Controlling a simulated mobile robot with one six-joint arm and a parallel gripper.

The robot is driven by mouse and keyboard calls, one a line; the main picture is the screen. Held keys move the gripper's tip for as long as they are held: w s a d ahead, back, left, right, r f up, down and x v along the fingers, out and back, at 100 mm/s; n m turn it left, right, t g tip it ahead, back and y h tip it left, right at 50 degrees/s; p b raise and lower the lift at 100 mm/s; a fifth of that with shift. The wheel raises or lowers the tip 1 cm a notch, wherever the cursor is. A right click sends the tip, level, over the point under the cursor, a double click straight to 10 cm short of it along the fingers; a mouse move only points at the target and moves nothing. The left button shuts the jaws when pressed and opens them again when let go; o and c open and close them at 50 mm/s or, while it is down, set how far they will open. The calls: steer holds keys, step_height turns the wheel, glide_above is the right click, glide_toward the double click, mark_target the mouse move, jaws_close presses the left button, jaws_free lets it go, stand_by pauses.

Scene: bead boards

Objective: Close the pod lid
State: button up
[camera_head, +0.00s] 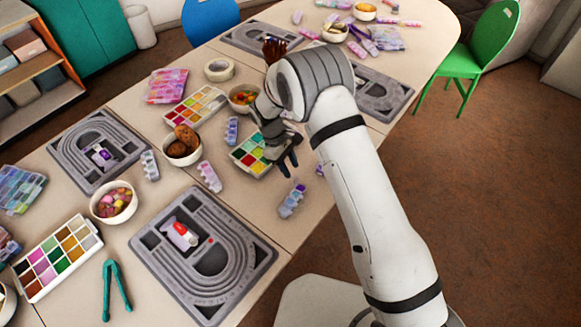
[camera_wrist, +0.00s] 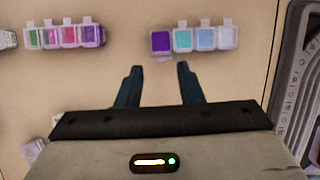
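In the wrist view, a pod strip (camera_wrist: 194,39) has purple, cyan, light blue and lilac compartments in a row. The purple compartment (camera_wrist: 160,42) at its left end looks darker and shows no pale tab on its far edge, unlike the others. I cannot clearly tell how its lid stands. My gripper (camera_wrist: 158,82) is open and empty, its two dark fingers pointing at the purple end, apart from it in the picture. In the head view, my gripper (camera_head: 287,166) hangs over the table edge side, near a blue-purple pod strip (camera_head: 292,200).
Another pod strip (camera_wrist: 65,36) with green, pink and purple compartments lies to the left. A grey bead board (camera_wrist: 297,90) is at the right. In the head view, a paint-coloured bead tray (camera_head: 251,153) lies beside my gripper, and a bowl of cookies (camera_head: 182,147) stands left.

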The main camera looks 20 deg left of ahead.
mark_target(296, 181)
steer(key=shift+x, duration=1.2)
